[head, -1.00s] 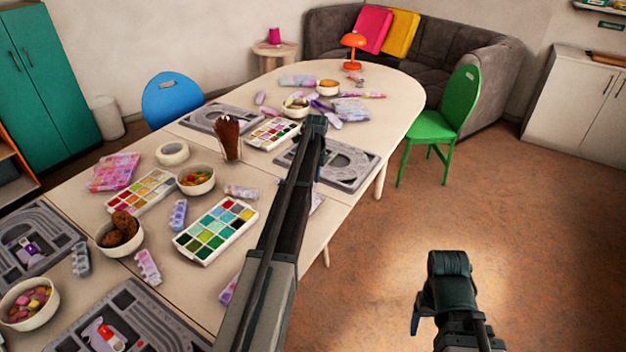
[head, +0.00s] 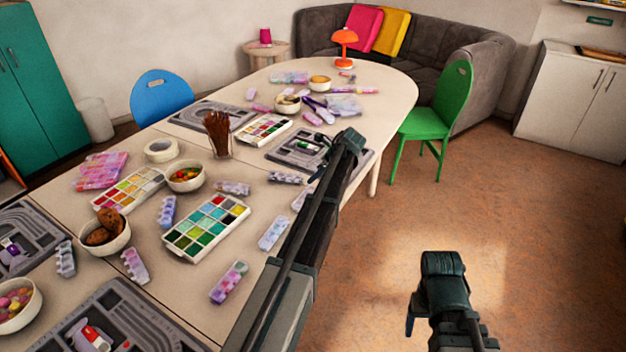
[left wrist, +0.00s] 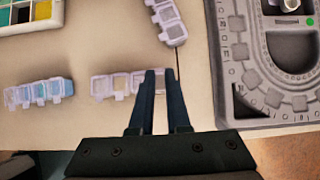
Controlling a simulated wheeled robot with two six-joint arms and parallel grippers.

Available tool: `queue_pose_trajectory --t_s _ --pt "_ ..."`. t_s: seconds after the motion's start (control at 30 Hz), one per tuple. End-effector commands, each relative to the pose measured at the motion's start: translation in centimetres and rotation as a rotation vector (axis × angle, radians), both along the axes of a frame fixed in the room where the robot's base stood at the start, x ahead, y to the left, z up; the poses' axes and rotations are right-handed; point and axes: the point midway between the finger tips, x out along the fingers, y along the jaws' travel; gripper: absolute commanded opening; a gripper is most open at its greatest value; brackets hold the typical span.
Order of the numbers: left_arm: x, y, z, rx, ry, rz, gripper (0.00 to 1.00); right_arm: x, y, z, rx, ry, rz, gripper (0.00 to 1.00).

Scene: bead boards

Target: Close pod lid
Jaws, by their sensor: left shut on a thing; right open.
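A pale lilac pod strip (left wrist: 104,88) with small lidded compartments lies on the table in the left wrist view. My left gripper (left wrist: 161,78) has its two dark fingers on either side of a compartment at the strip's right end, shut on it. The fingers partly hide that end, so I cannot tell how its lid stands. In the head view the strip (head: 301,198) shows beside my left arm, below my left gripper (head: 326,172). My right gripper (head: 416,315) is open and empty over the floor, off the table's right side.
Other pod strips (left wrist: 40,92) (left wrist: 168,22) lie close by. A grey bead board (left wrist: 228,75) is right of the held strip in the wrist view. A paint palette (head: 206,228), bowls (head: 186,178) and a brush cup (head: 219,145) stand left. A green chair (head: 433,110) is beyond.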

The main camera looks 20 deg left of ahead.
Motion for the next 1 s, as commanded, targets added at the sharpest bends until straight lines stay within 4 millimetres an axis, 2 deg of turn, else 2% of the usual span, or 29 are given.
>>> queue_pose_trajectory --t_s 0.5,0.53,0.67,0.7,1.0 --pt "-0.01 -0.1 0.02 0.019 -0.001 -0.001 0.0 0.0 0.0 -0.21 0.0 0.0 0.0 0.72" --pt "-0.01 -0.1 0.02 0.019 -0.002 0.0 0.2 0.0 0.0 -0.21 0.0 0.0 0.0 0.72" --pt "-0.01 -0.08 0.02 0.018 -0.002 0.0 0.43 0.0 0.0 -0.21 0.0 0.0 0.0 0.72" --pt "-0.01 -0.08 0.02 0.018 -0.002 0.0 0.46 0.0 0.0 -0.21 0.0 0.0 0.0 0.72" --pt "-0.03 -0.17 0.22 0.018 -0.001 -0.001 0.46 0.0 0.0 -0.01 0.0 0.0 0.0 0.72"
